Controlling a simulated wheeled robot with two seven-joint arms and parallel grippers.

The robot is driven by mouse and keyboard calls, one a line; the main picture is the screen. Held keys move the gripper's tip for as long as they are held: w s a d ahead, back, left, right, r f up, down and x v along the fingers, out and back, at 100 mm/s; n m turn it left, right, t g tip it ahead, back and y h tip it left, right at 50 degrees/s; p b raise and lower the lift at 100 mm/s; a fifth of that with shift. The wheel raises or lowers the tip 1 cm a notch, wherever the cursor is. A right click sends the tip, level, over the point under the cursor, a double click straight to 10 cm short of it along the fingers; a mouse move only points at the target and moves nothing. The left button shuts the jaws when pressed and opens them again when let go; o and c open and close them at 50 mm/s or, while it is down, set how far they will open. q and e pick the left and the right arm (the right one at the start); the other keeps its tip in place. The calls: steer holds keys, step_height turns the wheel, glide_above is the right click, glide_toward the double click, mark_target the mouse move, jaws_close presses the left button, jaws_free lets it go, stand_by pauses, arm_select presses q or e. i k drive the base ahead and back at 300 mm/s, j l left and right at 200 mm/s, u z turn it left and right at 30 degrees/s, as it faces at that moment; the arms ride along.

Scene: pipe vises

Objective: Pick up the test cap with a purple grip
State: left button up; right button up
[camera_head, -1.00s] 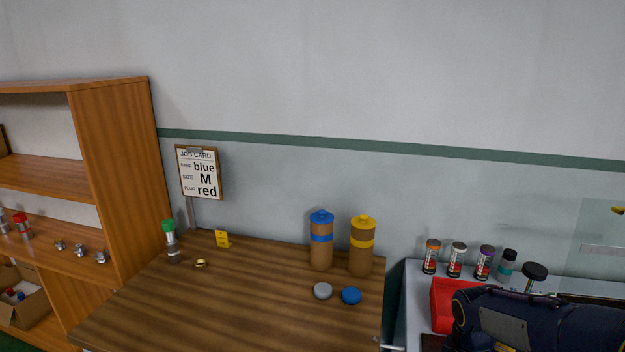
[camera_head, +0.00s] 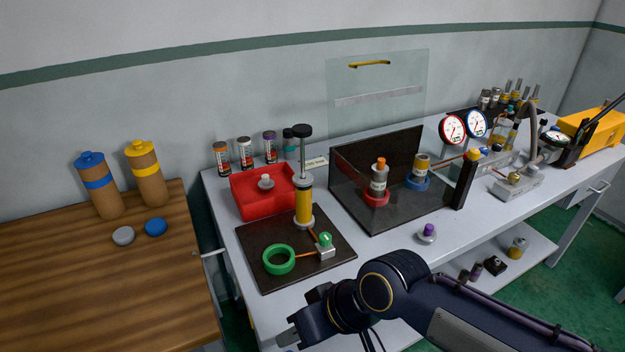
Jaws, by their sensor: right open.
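The test cap with a purple grip (camera_head: 427,233) stands upright on the grey workbench (camera_head: 470,211), near its front edge. It is a small silver piece with a purple knob on top. My right gripper (camera_head: 287,337) is at the lower left end of my right arm, in front of the bench's front edge. It is open, and its fingers are partly cut off or dark. It is well left of and nearer than the cap, touching nothing I can see. My left gripper is not in view.
A red tray (camera_head: 240,203), a dark mat (camera_head: 262,238) with a hand pump and green ring, and a clear-fronted dark box (camera_head: 349,197) with two fittings crowd the bench. Gauges (camera_head: 452,130) stand farther right. A lower shelf (camera_head: 525,262) holds small parts. A wooden table (camera_head: 60,290) is left.

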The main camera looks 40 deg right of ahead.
mark_target(427, 233)
steer(key=z, duration=2.25)
steer(key=i+l+u, duration=0.1)
steer(key=i+l, duration=0.15)
steer(key=i+l+u, duration=0.25)
steer(key=i+l, duration=0.25)
steer(key=l, duration=0.2)
steer(key=i+l+u, duration=0.15)
steer(key=l, duration=0.25)
steer(key=i+l+u, duration=0.1)
steer(key=i+l, duration=0.15)
steer(key=i+l+u, duration=0.1)
steer(key=l, duration=0.45)
steer(key=i, duration=0.1)
